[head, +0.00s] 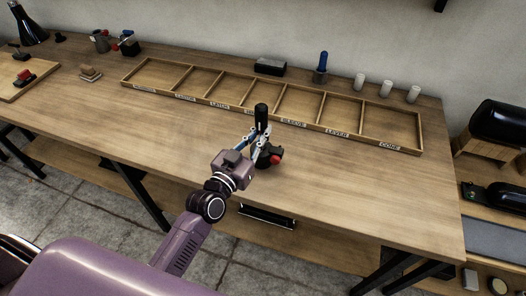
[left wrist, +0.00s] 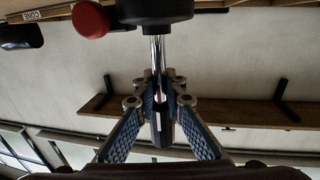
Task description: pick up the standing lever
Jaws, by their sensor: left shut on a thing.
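The standing lever is upright, with a black grip (head: 261,118) on top, a dark base (head: 269,156) and a red knob at its side. My left gripper (head: 259,139) is shut on it below the black grip, above the base. In the left wrist view, which is upside down, the lever's silver shaft (left wrist: 157,48) runs between the fingers of my left gripper (left wrist: 160,85). Its dark base (left wrist: 155,12) and red knob (left wrist: 90,20) are at the top edge. I cannot tell whether the base touches the table. My right gripper is not in view.
A long wooden tray (head: 415,147) with several empty labelled compartments lies behind the lever. Along the wall stand a black block (head: 270,67), a blue-handled item (head: 322,68) and white cylinders (head: 387,88). The wooden table (head: 370,200) is clear at the front right.

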